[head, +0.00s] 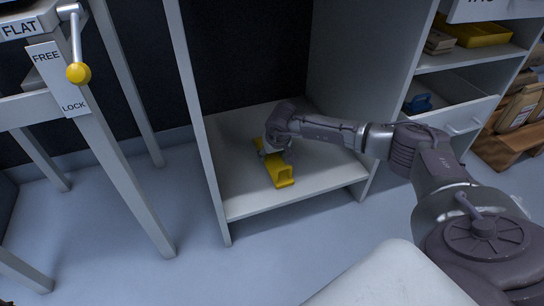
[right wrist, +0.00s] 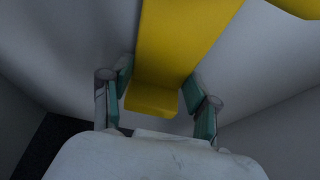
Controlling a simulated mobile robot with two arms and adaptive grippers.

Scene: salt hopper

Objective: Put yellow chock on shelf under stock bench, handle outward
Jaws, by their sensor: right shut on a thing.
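The yellow chock (head: 281,172) is on or just above the low grey shelf (head: 322,172) inside an open-fronted bench unit. One end of it points toward the shelf's front edge, and its back end is partly hidden by my gripper. My right gripper (head: 268,148) reaches in from the right and is shut on the chock. In the right wrist view the chock (right wrist: 187,45) runs between the two teal-padded fingers. I cannot tell whether it touches the shelf or which part is its handle. My left gripper is out of view.
Grey upright panels (head: 196,120) close in the shelf at left and right. A lever with a yellow knob (head: 78,73) and a FREE/LOCK plate (head: 58,80) stand at the left. Drawers with a yellow tray (head: 482,33) are at the right. Shelf space beside the chock is bare.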

